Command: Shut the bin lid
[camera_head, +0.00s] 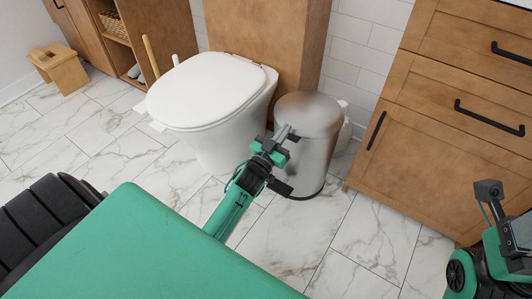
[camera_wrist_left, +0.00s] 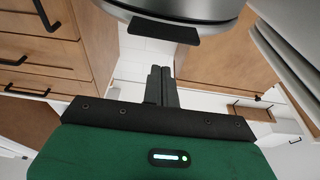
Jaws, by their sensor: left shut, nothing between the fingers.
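The bin (camera_head: 312,165) is a silver metal cylinder standing on the floor between the toilet and the wooden cabinet. Its rounded lid (camera_head: 308,108) lies over the top, and I see no gap at the part of the edge that shows. My left gripper (camera_head: 284,133) is shut and empty at the front left of the bin, near the lid edge; I cannot tell if it touches. In the left wrist view, its fingers (camera_wrist_left: 162,84) are together, below the curved bin edge and a dark flat tab (camera_wrist_left: 165,28). My right gripper (camera_head: 489,189) shows partly at the right; its jaws are unclear.
The white toilet (camera_head: 212,88) stands close left of the bin. The wooden cabinet (camera_head: 412,135) with black handles is on the right. A small wooden stool (camera_head: 58,68) is far left. The marble floor (camera_head: 350,235) in front of the bin is clear.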

